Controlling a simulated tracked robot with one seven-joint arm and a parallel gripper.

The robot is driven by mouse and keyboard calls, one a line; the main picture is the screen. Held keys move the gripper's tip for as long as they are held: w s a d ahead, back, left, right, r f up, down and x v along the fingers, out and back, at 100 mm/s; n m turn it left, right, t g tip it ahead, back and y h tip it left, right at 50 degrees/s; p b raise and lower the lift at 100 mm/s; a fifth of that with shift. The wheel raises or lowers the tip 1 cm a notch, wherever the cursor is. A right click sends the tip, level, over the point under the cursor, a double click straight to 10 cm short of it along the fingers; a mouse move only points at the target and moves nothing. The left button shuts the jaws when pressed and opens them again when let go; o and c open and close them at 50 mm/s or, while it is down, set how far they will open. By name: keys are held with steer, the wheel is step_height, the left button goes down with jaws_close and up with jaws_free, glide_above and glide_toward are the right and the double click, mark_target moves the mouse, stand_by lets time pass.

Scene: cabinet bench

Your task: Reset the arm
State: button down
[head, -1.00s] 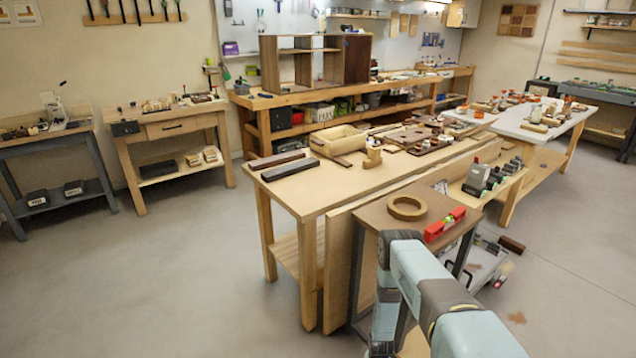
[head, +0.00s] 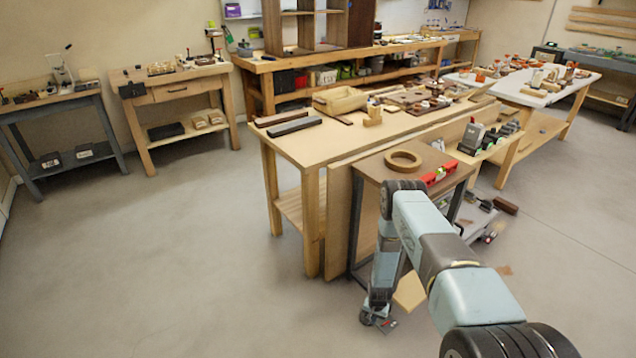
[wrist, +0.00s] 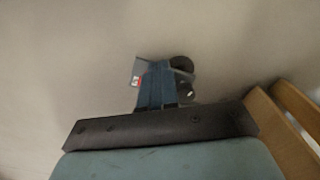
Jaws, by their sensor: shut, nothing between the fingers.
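My arm reaches out from the bottom right of the head view, bends at an elbow and hangs down. My gripper (head: 379,321) is at its lower end, low over the grey floor and in front of the small side table's legs. It is shut and empty. The fingers are small and dark in the head view. The wrist view shows mostly plain floor, with blue and dark parts of my own arm in the lower middle.
Light wooden boards show at the wrist view's lower right (wrist: 285,130). The floor at left is clear.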

steer(key=w+r, duration=0.5)
steer(key=r, duration=0.4)
steer(key=w+r+n+t, duration=0.1)
steer(key=w+r, duration=0.3)
steer(key=r, duration=0.6)
steer(key=w+r, duration=0.5)
steer(key=r, duration=0.4)
step_height(320, 180, up, 32)
steer(key=s+n+t, duration=0.1)
steer(key=s+r+n+t, duration=0.1)
steer(key=s+r, duration=0.8)
steer(key=r, duration=0.3)
steer(key=s+r+t, duration=0.1)
steer(key=s+r, duration=0.7)
steer(key=r, duration=0.4)
steer(key=s+r, duration=0.4)
steer(key=s, duration=0.8)
steer(key=s+r+n+t, duration=0.1)
steer(key=s+r, duration=0.3)
steer(key=s, duration=0.9)
steer(key=shift+d+n, duration=0.3)
steer(key=shift+d, duration=0.05)
